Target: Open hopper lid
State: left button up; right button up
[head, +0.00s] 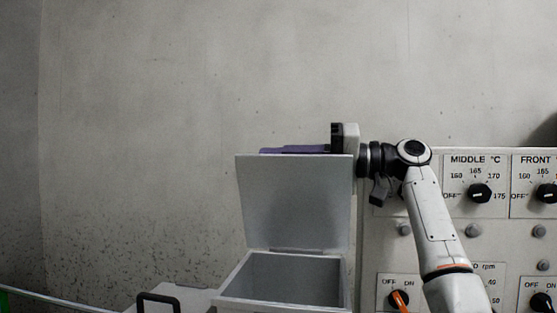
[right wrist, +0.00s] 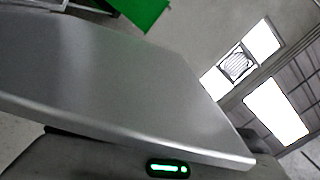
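The grey hopper (head: 284,301) stands at the lower middle of the head view, with its square mouth uncovered and its inside in sight. Its flat lid (head: 295,205) stands up almost vertical from the hinge at the back rim. My right gripper (head: 292,150) is at the lid's top edge, with its purple fingers lying along and partly behind that edge. Whether the fingers are open or shut is hidden. In the right wrist view the lid (right wrist: 110,80) fills much of the picture, close to the gripper body. My left gripper is not in view.
A control panel (head: 470,237) with knobs and dials stands right of the hopper, behind my right arm. A black handle (head: 158,297) is at the hopper's left. A bare concrete wall lies behind. The space left of the lid is clear.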

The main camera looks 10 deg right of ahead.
grip_shut()
jog(key=shift+w+d+m, duration=0.25)
jog(key=shift+w+m, duration=0.1)
jog(key=shift+w, duration=0.15)
jog(key=shift+w+d+m, duration=0.2)
jog(key=shift+w+m, duration=0.15)
jog(key=shift+w, duration=0.15)
jog(key=shift+o, duration=2.4)
grip_release()
jog(key=shift+r, duration=0.15)
